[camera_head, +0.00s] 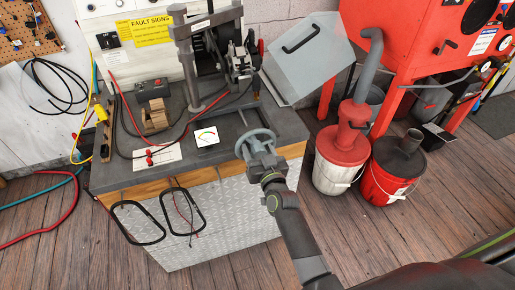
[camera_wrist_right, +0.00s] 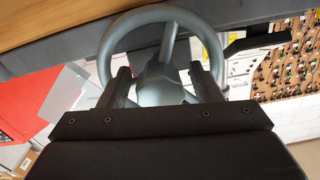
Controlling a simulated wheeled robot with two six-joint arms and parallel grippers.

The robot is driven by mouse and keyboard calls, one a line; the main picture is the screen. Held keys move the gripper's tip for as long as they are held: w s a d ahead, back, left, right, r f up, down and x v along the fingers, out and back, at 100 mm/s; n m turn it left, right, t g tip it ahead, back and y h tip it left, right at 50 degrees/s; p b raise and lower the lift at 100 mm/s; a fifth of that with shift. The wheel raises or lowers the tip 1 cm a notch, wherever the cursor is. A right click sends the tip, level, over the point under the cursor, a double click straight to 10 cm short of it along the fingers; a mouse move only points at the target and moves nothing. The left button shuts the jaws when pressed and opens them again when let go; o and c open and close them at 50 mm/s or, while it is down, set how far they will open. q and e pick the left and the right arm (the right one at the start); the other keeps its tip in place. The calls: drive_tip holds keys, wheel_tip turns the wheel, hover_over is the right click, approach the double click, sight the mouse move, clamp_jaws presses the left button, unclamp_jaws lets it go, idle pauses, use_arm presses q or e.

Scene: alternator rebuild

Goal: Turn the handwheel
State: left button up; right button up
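The grey handwheel (camera_head: 243,138) is at the front right edge of the workbench in the head view. It has a round rim with spokes and a hub. In the right wrist view the handwheel (camera_wrist_right: 162,14) fills the upper middle. My right gripper (camera_head: 260,153) is right at the wheel, facing it. In the right wrist view its two fingers (camera_wrist_right: 163,80) are spread apart, with the hub and spokes showing between them and the rim beyond. Whether the fingers touch the wheel I cannot tell. My left gripper is not in view.
The workbench (camera_head: 107,178) carries a test stand, cables and a white-faced meter (camera_head: 206,136). Two black loops (camera_head: 137,221) hang at its front. A white bucket with a red top (camera_head: 335,174) and a red bucket (camera_head: 388,184) stand on the floor to the right, below a red cabinet (camera_head: 420,35).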

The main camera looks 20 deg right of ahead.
drive_tip(key=c, duration=0.9)
drive_tip(key=shift+m, duration=0.8)
drive_tip(key=shift+c, duration=0.2)
drive_tip(key=o, duration=1)
